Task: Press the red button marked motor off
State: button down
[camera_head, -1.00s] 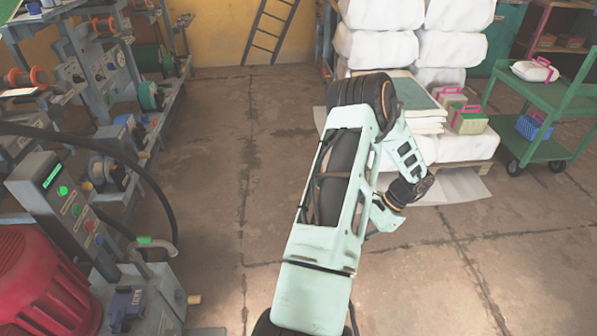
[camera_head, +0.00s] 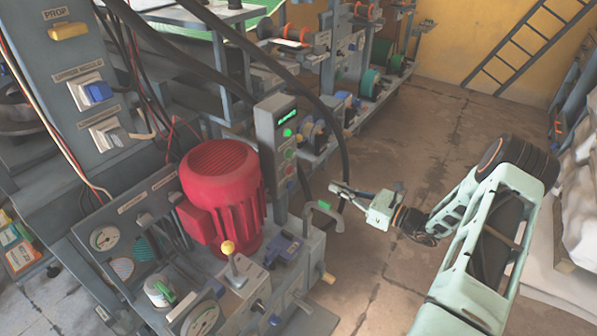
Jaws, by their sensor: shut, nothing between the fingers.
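The control post (camera_head: 265,137) stands behind the red motor, with a green lit display (camera_head: 287,116) and a green light (camera_head: 287,132) on its face. Round buttons run down below the light; a green one (camera_head: 289,154) shows. I cannot clearly make out the red motor off button or its label at this size. My gripper (camera_head: 336,188) is shut and empty, to the right of the post and pointing left toward it. A gap shows between its fingertips and the post in the picture.
The red motor (camera_head: 222,195) and a yellow-knobbed lever (camera_head: 229,249) stand left of my gripper. A curved grey handle (camera_head: 325,214) with a green part lies just below the fingertips. A thick black hose arches beside the post. Open floor (camera_head: 400,120) lies behind my arm.

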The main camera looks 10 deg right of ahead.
jog(key=b, duration=0.4)
send_near(291, 167)
jog(key=x, duration=0.5)
jog(key=shift+a, duration=0.15)
jog(key=shift+x, duration=0.85)
jog(key=shift+r, duration=0.15)
